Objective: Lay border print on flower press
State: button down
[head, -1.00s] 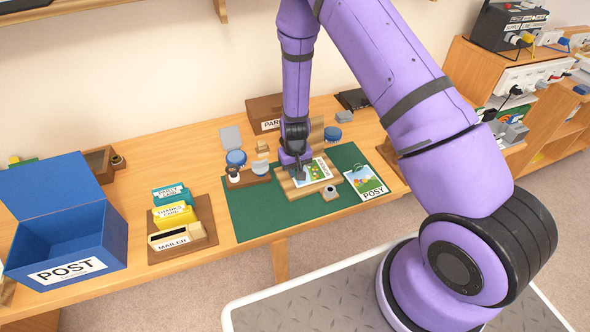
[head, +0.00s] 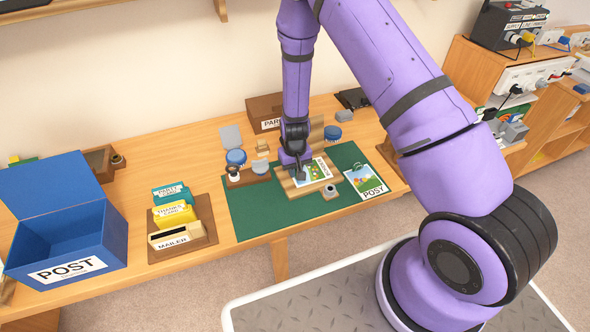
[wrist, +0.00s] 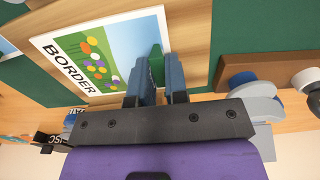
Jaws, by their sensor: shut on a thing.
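The border print (head: 318,171) is a card with a flower picture and the word BORDER. It is over the wooden board of the flower press (head: 291,190), and it also shows in the wrist view (wrist: 100,58) above the pale wood (wrist: 198,28). I cannot tell whether it touches the board or is slightly above it. My gripper (head: 299,177) is at the print's left edge. In the wrist view, my gripper's blue fingers (wrist: 157,80) are shut on the green tab (wrist: 156,62) at the print's edge.
The press sits on a green mat (head: 250,213). A POST card (head: 366,182) lies to the right, and a small holder with round items (head: 247,178) to the left. A card rack (head: 181,246) and blue POST box (head: 68,235) stand farther left.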

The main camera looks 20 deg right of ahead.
jog(key=shift+f, duration=0.1)
jog(key=c, duration=1.1)
grip_release()
jog(key=shift+o, duration=0.2)
jog(key=shift+r, duration=3.5)
